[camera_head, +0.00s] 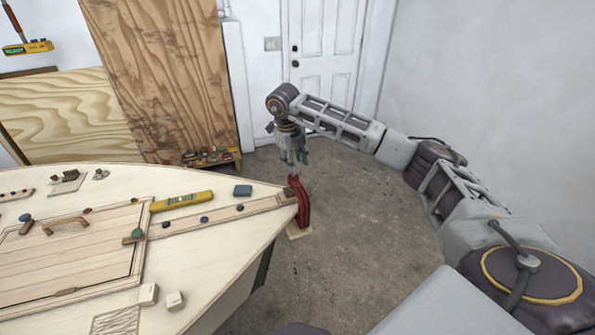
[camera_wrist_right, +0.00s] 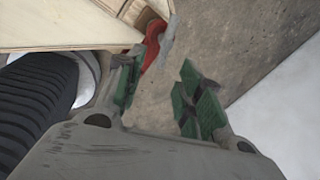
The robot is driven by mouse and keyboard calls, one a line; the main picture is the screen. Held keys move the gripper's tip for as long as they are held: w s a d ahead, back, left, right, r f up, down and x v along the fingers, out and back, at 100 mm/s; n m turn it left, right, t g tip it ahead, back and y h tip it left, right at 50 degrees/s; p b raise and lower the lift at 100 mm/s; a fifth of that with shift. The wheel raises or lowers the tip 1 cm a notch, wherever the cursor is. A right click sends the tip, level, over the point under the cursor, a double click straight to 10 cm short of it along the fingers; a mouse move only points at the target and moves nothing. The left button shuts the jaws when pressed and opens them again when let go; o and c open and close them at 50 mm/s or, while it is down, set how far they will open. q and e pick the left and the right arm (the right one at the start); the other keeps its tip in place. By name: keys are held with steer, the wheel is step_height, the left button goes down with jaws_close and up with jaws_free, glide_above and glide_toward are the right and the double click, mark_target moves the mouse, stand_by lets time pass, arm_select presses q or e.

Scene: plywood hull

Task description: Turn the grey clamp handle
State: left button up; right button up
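A red clamp (camera_head: 302,203) sits at the pointed right end of the plywood hull. It also shows at the top of the right wrist view (camera_wrist_right: 152,42), partly cut off by the hull. A grey bar (camera_wrist_right: 168,42), which looks like the clamp handle, lies beside the red part. In the head view I cannot make out the handle clearly. My right gripper (camera_head: 298,163) hangs just above the clamp, pointing down. In the wrist view its green-padded fingers (camera_wrist_right: 162,72) are spread with nothing between them; the handle lies beyond the fingertips. My left gripper is not in view.
The plywood hull (camera_head: 225,255) fills the left, with a yellow level (camera_head: 181,201), a blue block (camera_head: 243,191) and small wooden blocks (camera_head: 149,294) on it. Plywood sheets (camera_head: 175,80) lean on the back wall. The floor (camera_head: 365,235) right of the clamp is clear.

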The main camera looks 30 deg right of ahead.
steer(key=f, duration=0.3)
steer(key=shift+d+f, duration=0.1)
steer(key=shift+d, duration=0.2)
steer(key=shift+d+f, duration=0.15)
steer(key=shift+f, duration=0.5)
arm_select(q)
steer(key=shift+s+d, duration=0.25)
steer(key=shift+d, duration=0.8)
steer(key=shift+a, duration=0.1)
arm_select(e)
steer(key=shift+c, duration=0.5)
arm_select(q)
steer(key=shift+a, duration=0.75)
arm_select(e)
jaws_close()
